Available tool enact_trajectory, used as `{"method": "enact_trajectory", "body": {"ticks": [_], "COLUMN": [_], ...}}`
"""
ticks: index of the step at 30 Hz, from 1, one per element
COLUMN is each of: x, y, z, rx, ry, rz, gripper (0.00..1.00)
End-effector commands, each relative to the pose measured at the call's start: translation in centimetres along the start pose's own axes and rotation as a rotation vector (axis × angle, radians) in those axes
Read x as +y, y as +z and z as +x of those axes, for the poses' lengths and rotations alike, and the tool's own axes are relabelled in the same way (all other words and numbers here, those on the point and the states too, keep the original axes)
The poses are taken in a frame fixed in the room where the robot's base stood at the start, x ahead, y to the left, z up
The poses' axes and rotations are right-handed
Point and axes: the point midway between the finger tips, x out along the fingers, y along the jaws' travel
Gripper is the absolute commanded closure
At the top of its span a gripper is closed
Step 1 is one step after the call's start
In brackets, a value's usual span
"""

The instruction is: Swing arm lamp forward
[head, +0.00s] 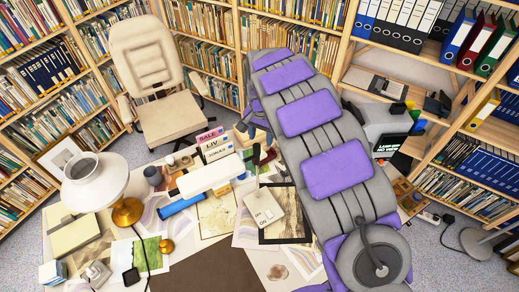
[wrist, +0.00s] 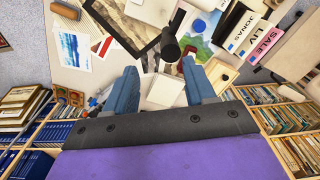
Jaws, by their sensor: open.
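A white lamp shade (head: 95,180) stands over the left of the desk in the head view, beside a round brass piece (head: 127,211). A long white bar-shaped head (head: 210,175) lies level over the middle of the desk, with a blue strip below it; whether it belongs to a swing arm lamp I cannot tell. My gripper (wrist: 161,82) is open in the wrist view, its two blue-grey fingers apart with nothing held. A dark cylindrical thing (wrist: 170,47) shows just beyond the fingertips. Neither lamp part is clear in the wrist view.
The desk (head: 280,262) is covered with prints and small items. Bookshelves (head: 210,30) close in the back and sides.

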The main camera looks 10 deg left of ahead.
Motion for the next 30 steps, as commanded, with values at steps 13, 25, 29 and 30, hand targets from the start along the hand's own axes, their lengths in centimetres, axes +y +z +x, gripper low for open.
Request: {"method": "enact_trajectory", "body": {"ticks": [13,25,29,30], "x": [-0.5,-0.3,-0.6,-0.6], "y": [0.2,0.1,0.1,0.2], "z": [7.3,8.1,8.1,8.2], "rx": [0.000,0.002,0.003,0.003], "ry": [0.003,-0.001,0.002,0.002], "rz": [-0.002,-0.002,-0.003,-0.003], "gripper": [0.45,0.45,0.55,0.59]}}
